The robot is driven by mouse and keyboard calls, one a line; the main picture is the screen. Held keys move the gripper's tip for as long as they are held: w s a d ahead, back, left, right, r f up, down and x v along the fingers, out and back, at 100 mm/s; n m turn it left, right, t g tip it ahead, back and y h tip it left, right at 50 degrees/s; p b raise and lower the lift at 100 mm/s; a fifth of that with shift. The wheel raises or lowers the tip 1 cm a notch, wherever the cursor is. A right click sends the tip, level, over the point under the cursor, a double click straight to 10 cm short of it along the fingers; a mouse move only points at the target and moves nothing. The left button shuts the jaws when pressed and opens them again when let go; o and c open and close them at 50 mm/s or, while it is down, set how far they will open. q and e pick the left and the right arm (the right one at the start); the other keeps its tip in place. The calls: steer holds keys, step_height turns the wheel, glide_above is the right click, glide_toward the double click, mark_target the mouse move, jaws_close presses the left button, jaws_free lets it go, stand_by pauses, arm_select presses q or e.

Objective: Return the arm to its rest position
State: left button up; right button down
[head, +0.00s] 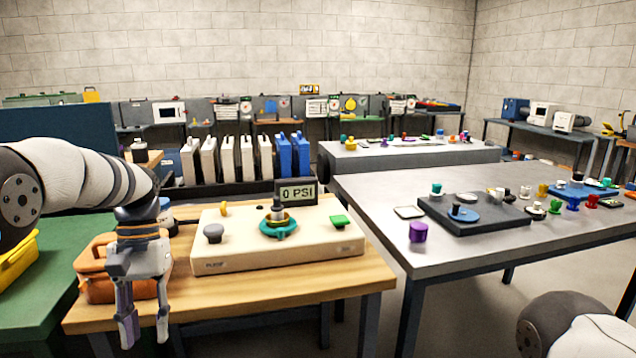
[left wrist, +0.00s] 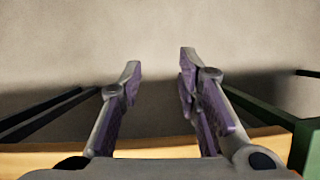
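My left arm comes in from the left in the head view. My left gripper (head: 145,325) hangs fingers-down at the front left edge of the wooden table (head: 290,282), in front of an orange case (head: 97,290). Its two fingers are apart with nothing between them. The left wrist view also shows the open left gripper (left wrist: 155,85), with bare floor beyond the purple-padded fingers. Part of my right arm shows at the lower right of the head view; its gripper is out of the picture.
A cream pump box (head: 215,262) with knobs and a "0 PSI" display (head: 297,193) stands on the wooden table. A grey table (head: 380,205) at right holds a dark tray (head: 500,222), a purple cup (head: 418,232) and several small coloured parts. A green table (head: 50,280) is at left.

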arm_select(q)
steer(key=w+a+f+x, duration=0.1)
steer(key=w+x, duration=0.1)
steer(key=x, duration=1.1)
steer(key=s+d+f, duration=0.3)
steer(key=s+f, duration=1)
steer(key=s, duration=0.4)
steer(key=s+d+r+m+t, duration=0.1)
steer(key=s+d+r, duration=0.1)
steer(key=s, duration=1.8)
steer(key=shift+d+t+y+p, duration=0.2)
steer(key=shift+t+y+p, duration=0.1)
steer(key=shift+t+p, duration=0.1)
